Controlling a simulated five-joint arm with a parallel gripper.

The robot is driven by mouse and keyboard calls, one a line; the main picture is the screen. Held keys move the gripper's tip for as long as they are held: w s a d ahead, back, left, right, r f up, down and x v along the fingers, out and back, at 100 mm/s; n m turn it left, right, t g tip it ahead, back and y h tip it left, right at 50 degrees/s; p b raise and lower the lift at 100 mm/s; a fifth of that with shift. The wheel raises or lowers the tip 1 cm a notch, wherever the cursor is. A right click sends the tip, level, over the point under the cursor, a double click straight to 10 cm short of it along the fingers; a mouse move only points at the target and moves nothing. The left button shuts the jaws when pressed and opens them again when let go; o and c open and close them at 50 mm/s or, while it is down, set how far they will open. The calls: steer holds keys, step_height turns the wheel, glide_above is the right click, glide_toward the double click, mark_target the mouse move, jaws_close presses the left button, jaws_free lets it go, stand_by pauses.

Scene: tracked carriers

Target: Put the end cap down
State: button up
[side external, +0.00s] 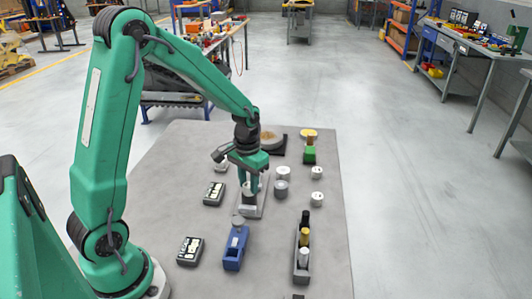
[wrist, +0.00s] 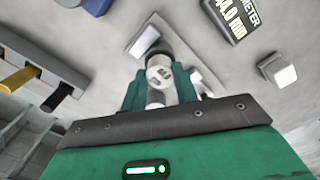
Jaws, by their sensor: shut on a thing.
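My gripper (side external: 252,187) points down over a pale grey plate (side external: 252,211) near the middle of the mat. In the wrist view its green fingers (wrist: 160,88) are shut on a pale round end cap (wrist: 160,73) with dark marks on its face. A dark round part (wrist: 157,50) shows just beyond the cap, and the plate (wrist: 140,22) lies behind it. The fingers hide much of the cap in the side view. I cannot tell whether the cap touches anything below it.
White cylinders (side external: 283,173) and a grey cylinder (side external: 281,189) stand right of my gripper. A display meter (side external: 213,193) lies left, another (side external: 190,251) nearer. A blue device (side external: 235,248) and a dark tray (side external: 301,274) holding black, yellow and white cylinders are in front. The mat's right edge is clear.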

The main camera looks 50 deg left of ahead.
mark_target(249, 185)
steer(key=shift+f, duration=0.2)
steer(key=o, duration=1)
steer(key=shift+c, duration=0.2)
steer(key=shift+r, duration=0.15)
step_height(249, 185, up, 12)
steer(key=shift+s+r, duration=0.1)
stand_by(0.5)
